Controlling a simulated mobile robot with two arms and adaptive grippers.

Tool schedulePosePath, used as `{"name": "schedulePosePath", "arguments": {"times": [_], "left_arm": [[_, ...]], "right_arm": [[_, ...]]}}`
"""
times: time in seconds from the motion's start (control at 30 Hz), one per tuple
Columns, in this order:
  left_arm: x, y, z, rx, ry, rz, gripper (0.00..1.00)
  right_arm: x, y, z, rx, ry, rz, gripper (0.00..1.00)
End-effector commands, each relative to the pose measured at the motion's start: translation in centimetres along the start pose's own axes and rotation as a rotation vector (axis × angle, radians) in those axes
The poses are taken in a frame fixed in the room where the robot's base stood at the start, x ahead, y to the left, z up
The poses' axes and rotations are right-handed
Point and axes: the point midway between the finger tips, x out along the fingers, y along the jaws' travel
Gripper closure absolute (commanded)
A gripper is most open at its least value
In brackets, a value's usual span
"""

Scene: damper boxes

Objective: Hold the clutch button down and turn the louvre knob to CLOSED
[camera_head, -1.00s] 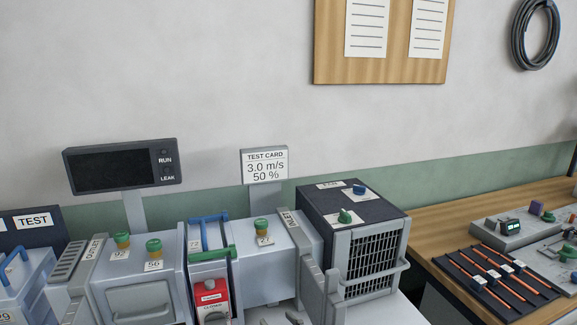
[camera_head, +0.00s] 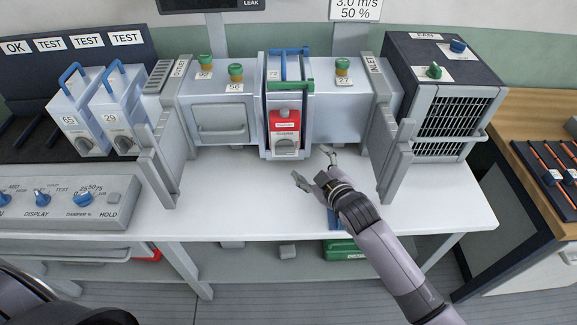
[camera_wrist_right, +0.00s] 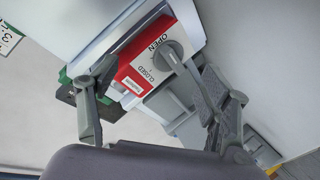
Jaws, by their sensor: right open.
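The middle damper box has a red and white front panel (camera_head: 285,122) and a grey louvre knob (camera_head: 286,144) low on it. In the right wrist view the knob (camera_wrist_right: 169,56) sits beside the words OPEN and CLOSED; I cannot tell which its pointer marks. A small greyish button-like part (camera_head: 284,112) is at the panel's top; I cannot tell whether it is the clutch button. My right gripper (camera_head: 313,167) is open and empty, in front of and just right below the panel, apart from it. The panel shows between its fingers (camera_wrist_right: 150,78). My left gripper is out of view.
A grey inlet post (camera_head: 394,160) and the fan box (camera_head: 443,95) stand to the right, a grey outlet post (camera_head: 160,165) to the left. A control console (camera_head: 70,203) sits at the front left.

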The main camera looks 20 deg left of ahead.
Motion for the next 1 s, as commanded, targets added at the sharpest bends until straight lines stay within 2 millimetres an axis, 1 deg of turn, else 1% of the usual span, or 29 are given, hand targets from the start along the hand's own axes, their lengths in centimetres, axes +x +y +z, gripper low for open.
{"name": "schedulePosePath", "arguments": {"times": [0.03,0.1,0.17,0.2,0.27,0.3,0.37,0.4,0.5,0.6,0.7,0.8,0.93,1.0], "left_arm": [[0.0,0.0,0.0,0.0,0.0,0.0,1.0],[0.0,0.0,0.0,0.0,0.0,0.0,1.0],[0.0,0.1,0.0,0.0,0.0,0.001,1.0],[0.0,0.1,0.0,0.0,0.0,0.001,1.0],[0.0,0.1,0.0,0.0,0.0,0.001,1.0],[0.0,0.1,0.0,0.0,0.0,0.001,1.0],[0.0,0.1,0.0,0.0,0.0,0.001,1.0],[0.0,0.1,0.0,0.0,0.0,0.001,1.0],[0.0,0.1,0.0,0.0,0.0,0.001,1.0],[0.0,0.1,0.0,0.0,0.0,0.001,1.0],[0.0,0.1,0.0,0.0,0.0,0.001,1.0],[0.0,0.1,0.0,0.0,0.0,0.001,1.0],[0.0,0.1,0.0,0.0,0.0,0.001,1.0],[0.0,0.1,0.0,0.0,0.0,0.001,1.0]], "right_arm": [[0.3,-1.1,-1.1,-0.166,-0.017,-0.029,0.28],[0.6,-2.6,-2.0,-0.412,-0.047,-0.066,0.28],[0.6,-3.6,-2.7,-0.623,-0.071,-0.094,0.28],[0.6,-4.2,-3.1,-0.766,-0.086,-0.111,0.28],[0.5,-4.9,-3.6,-0.977,-0.111,-0.133,0.28],[0.4,-5.3,-3.9,-1.117,-0.129,-0.146,0.28],[0.2,-5.7,-4.2,-1.326,-0.158,-0.164,0.28],[0.0,-5.8,-4.5,-1.46,-0.178,-0.173,0.28],[-0.5,-6.0,-5.1,-1.761,-0.23,-0.194,0.28],[-1.0,-5.9,-5.5,-2.0,-0.283,-0.209,0.28],[-1.4,-5.7,-5.8,-2.167,-0.327,-0.221,0.28],[-1.7,-5.5,-5.9,-2.264,-0.356,-0.228,0.28],[-1.4,-5.3,-5.9,-2.308,-0.37,-0.231,0.28],[-0.8,-5.2,-5.7,-2.31,-0.372,-0.233,0.28]]}}
